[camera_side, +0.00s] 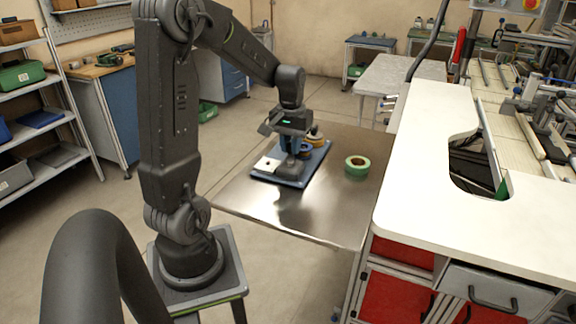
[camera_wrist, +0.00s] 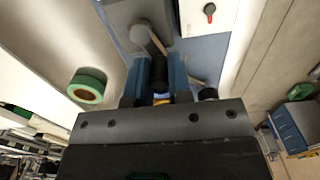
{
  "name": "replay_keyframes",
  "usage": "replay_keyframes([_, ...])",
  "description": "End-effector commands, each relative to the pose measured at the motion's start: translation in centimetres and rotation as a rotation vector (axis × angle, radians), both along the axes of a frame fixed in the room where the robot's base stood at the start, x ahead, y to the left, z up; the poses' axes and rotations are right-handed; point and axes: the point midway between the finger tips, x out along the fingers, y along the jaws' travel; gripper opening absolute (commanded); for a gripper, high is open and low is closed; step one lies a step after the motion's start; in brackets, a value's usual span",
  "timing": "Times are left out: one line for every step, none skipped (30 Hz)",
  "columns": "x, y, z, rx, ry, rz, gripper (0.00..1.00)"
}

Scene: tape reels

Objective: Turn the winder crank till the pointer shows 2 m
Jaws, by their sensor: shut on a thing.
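The winder sits on a blue base (camera_side: 318,158) on the metal table. Its grey block shows in the wrist view, with a pale crank arm (camera_wrist: 150,40) running from it towards my fingers. My gripper (camera_wrist: 160,84) has its two blue fingers shut on the dark crank handle (camera_wrist: 160,70). In the side view my gripper (camera_side: 291,146) points down over the base and hides much of the winder. A white dial plate (camera_side: 265,164) lies at the base's left end. In the wrist view it carries a small red and black pointer (camera_wrist: 209,11). Its reading is too small to tell.
A green tape roll (camera_side: 357,165) lies on the metal table (camera_side: 300,215), right of the base. A yellowish reel (camera_side: 315,137) stands behind my gripper. The table front is clear. A white bench (camera_side: 430,190) borders it on the right.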

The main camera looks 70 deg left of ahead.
Motion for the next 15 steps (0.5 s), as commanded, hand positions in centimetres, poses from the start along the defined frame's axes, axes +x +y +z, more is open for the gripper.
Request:
replay_keyframes([-0.03,-0.13,0.03,-0.004,0.003,0.000,0.02])
replay_keyframes([-0.04,-0.13,0.03,-0.004,0.003,0.000,0.02])
replay_keyframes([-0.06,-0.13,0.03,-0.004,0.003,0.000,0.02])
replay_keyframes([-0.06,-0.12,0.02,-0.004,0.003,0.000,0.02])
replay_keyframes([-0.06,-0.12,0.02,-0.004,0.003,0.000,0.02])
replay_keyframes([-0.06,-0.13,0.01,-0.004,0.003,0.000,0.02])
replay_keyframes([-0.05,-0.15,0.01,-0.005,0.004,0.000,0.02])
replay_keyframes([0.00,-0.18,0.01,-0.005,0.004,0.000,0.02])
replay_keyframes([0.08,-0.25,0.00,-0.005,0.004,-0.001,0.02])
replay_keyframes([0.18,-0.33,-0.01,-0.004,0.004,-0.002,0.02])
replay_keyframes([0.30,-0.42,-0.02,-0.004,0.004,-0.002,0.02])
replay_keyframes([0.46,-0.56,-0.03,-0.005,0.005,-0.002,0.02])
replay_keyframes([0.58,-0.66,-0.04,-0.005,0.005,-0.002,0.02])
replay_keyframes([0.70,-0.77,-0.04,-0.006,0.006,-0.002,0.02])
replay_keyframes([0.84,-0.88,-0.05,-0.006,0.006,-0.002,0.02])
